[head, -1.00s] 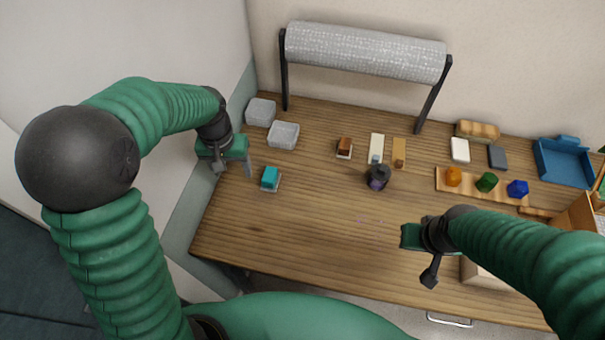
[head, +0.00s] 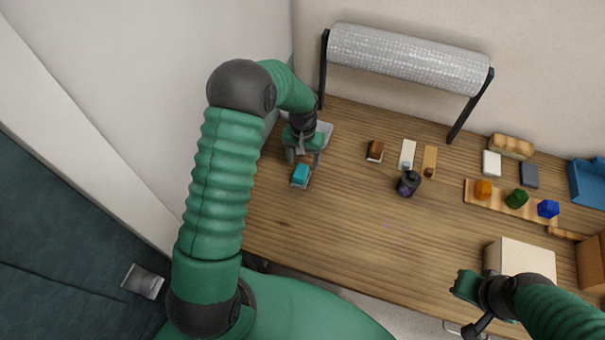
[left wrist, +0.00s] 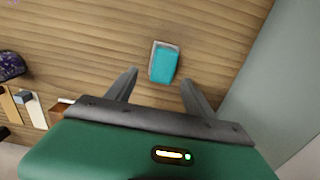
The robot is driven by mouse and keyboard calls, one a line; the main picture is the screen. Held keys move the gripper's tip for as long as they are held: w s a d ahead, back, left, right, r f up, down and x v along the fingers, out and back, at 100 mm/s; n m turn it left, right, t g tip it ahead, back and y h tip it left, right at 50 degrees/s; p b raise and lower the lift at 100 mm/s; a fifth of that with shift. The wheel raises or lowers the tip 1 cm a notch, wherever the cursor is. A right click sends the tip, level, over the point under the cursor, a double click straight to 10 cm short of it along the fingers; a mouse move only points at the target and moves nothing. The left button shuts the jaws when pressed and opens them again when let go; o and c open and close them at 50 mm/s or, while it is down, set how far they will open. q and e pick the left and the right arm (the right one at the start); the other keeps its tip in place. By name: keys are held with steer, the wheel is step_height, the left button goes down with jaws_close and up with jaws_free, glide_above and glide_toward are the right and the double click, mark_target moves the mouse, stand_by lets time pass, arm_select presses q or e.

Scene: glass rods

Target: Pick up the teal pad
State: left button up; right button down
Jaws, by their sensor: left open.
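The teal pad (head: 301,174) sits on a small pale base on the wooden table, at the left side in the head view. In the left wrist view the teal pad (left wrist: 163,66) shows ahead of the fingertips, roughly between their lines, and apart from them. My left gripper (head: 303,159) is just behind the pad in the head view. Its two fingers are spread and empty in the left wrist view (left wrist: 160,80). My right gripper (head: 468,308) is at the lower right, over the table's front edge; its jaw gap is not clear.
A clear tub (head: 324,134) is partly hidden behind my left gripper. A dark purple jar (head: 408,183), a brown block (head: 375,151) and a roll on a stand (head: 408,62) are nearby. A board (head: 497,206) with coloured pieces lies right. The table's middle front is clear.

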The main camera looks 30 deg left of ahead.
mark_target(301, 171)
arm_select(q)
steer(key=f, duration=0.1)
steer(key=f+p, duration=0.1)
steer(key=f, duration=0.1)
steer(key=s+f, duration=0.1)
steer(key=f, duration=0.1)
steer(key=shift+a+p, duration=0.3)
steer(key=shift+p, duration=0.1)
steer(key=shift+w+f, duration=0.1)
steer(key=shift+f, duration=0.15)
steer(key=shift+d, duration=0.15)
steer(key=shift+c, duration=1.2)
jaws_close()
